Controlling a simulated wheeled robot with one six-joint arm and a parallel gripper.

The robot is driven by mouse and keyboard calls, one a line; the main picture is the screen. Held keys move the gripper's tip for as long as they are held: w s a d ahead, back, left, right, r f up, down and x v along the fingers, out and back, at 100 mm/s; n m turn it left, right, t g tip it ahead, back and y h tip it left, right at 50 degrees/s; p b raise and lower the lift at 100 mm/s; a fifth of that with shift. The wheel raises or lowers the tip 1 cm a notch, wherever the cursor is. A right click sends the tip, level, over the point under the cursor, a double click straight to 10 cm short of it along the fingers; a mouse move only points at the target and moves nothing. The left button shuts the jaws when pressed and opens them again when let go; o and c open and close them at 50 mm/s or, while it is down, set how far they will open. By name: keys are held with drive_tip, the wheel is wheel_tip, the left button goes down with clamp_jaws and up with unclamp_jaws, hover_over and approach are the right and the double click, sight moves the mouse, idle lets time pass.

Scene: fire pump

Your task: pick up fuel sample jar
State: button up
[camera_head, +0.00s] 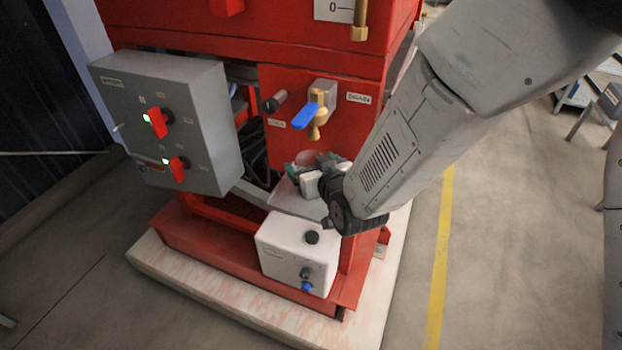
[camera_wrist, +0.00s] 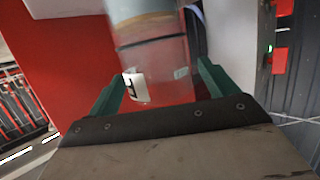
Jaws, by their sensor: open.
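The fuel sample jar (camera_wrist: 152,55) is a clear, round jar with a grey-green band and a small white label. My gripper is open, and a gap shows between the jar and the right finger. In the head view my gripper (camera_head: 309,176) is under the brass tap with the blue lever (camera_head: 306,116). Only a bit of the jar (camera_head: 306,157) shows there; my gripper and arm hide the rest.
A grey control box (camera_head: 167,120) with red switches juts out at the left. A white box (camera_head: 297,252) with a blue knob stands below my gripper. The red pump frame (camera_head: 335,80) rises behind. Open floor with a yellow line (camera_head: 441,250) lies right.

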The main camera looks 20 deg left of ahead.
drive_tip(key=shift+w+a+f, duration=0.15)
drive_tip(key=shift+w+a, duration=0.15)
drive_tip(key=shift+w, duration=0.05)
drive_tip(key=shift+c, duration=0.4)
drive_tip(key=c, duration=1.5)
drive_tip(key=shift+c, duration=0.6)
